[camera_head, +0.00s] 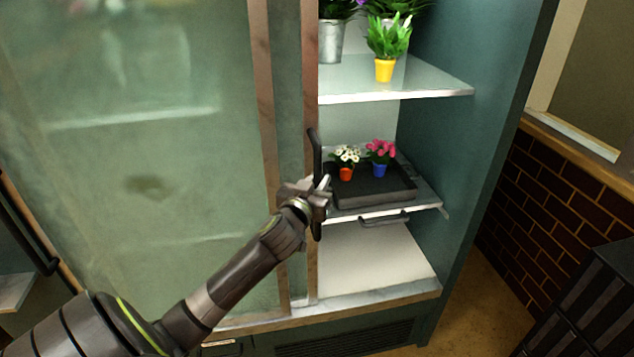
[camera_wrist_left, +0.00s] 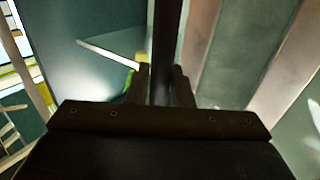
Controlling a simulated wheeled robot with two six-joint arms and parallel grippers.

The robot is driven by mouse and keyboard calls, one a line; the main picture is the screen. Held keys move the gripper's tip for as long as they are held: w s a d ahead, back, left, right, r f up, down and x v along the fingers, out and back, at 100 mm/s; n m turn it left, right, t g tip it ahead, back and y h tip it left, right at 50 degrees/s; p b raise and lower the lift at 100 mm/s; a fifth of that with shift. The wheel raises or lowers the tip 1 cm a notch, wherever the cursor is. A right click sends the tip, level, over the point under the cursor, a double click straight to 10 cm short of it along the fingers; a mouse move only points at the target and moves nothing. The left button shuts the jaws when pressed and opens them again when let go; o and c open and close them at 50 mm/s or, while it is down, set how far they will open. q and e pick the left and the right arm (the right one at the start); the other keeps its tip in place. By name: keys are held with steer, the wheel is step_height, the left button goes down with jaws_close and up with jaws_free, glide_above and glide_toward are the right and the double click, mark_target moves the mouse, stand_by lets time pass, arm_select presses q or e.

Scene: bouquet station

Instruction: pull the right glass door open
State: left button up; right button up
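A tall green cabinet with glass doors fills the head view. A black vertical door handle (camera_head: 316,150) stands on a brown upright frame (camera_head: 310,75) near the middle. My left gripper (camera_head: 320,193) is at this handle. In the left wrist view the dark handle bar (camera_wrist_left: 165,45) runs between the fingers of my left gripper (camera_wrist_left: 163,88), which look closed against both its sides. The shelves right of the frame show clearly, with no visible glass in front. How far the door stands open is hard to tell. My right gripper is out of view.
A glass pane (camera_head: 140,150) covers the left part. On the right, a dark tray (camera_head: 375,198) with two small potted flowers sits on a lower shelf. A yellow pot (camera_head: 384,70) stands on the shelf above. A dark crate-like object (camera_head: 590,310) is at lower right.

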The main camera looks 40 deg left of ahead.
arm_select(q)
steer(key=o, duration=0.3)
steer(key=shift+w, duration=0.1)
steer(key=shift+s+d+f, duration=0.1)
steer(key=shift+s+d, duration=0.1)
steer(key=shift+s, duration=0.4)
steer(key=shift+b+v, duration=1.15)
steer(key=shift+v, duration=6.95)
